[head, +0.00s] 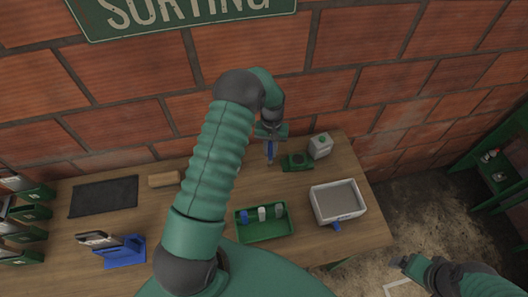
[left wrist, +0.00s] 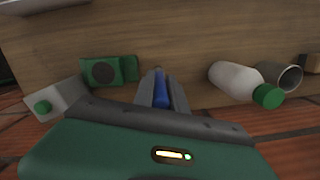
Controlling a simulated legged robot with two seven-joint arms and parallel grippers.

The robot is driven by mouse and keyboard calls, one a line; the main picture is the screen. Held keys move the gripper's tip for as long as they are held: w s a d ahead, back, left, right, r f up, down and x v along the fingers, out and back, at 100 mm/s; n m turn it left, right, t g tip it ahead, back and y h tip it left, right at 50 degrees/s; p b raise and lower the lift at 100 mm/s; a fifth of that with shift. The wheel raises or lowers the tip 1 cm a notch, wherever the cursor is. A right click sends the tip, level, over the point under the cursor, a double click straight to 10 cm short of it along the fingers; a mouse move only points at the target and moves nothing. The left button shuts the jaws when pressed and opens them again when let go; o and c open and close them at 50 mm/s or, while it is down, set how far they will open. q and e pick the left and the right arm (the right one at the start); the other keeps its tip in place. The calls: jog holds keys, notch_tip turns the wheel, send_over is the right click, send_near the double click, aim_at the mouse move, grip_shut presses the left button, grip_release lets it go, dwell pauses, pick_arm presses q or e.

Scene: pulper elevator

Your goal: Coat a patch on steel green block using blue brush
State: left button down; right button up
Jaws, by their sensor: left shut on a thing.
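The left gripper (head: 271,137) is shut on the blue brush (head: 271,153), which points down over the back of the table. The brush (left wrist: 160,88) also shows between the fingers in the left wrist view. The steel green block (head: 297,162) lies just right of the brush in the head view. In the left wrist view the green block (left wrist: 128,68) is left of the brush, with a dark round patch on it, and a gap shows between them. Whether the brush tip touches the table is unclear. The right gripper (head: 405,262) is low at right, away from the table; its fingers are too small to read.
A white container with a green cap (head: 320,147) stands right of the block. A white tray (head: 337,217) and a green tray (head: 263,235) with several small items are nearer. A white bottle (left wrist: 236,78) lies opposite the block. A black mat (head: 104,197) is left.

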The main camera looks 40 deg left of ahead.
pick_arm(q)
jog(key=shift+w+d, duration=0.3)
jog(key=shift+s+a, duration=1.35)
jog(key=shift+s, duration=0.2)
jog(key=shift+w+d+f+b, duration=0.1)
jog(key=shift+w+d+b, duration=0.2)
jog(key=shift+w, duration=0.4)
jog(key=shift+w+d+r+b, duration=0.1)
jog(key=shift+w+d+b, duration=0.15)
jog(key=shift+w, duration=0.4)
jog(key=shift+w+d+f+b, duration=0.1)
jog(key=shift+w+d+b, duration=0.2)
jog(key=shift+w, duration=0.4)
jog(key=s+a, duration=0.1)
jog(key=s+a+p, duration=0.1)
jog(key=s, duration=0.1)
jog(key=shift+s+a+f, duration=0.15)
jog(key=shift+s+a, duration=0.1)
jog(key=shift+a, duration=0.15)
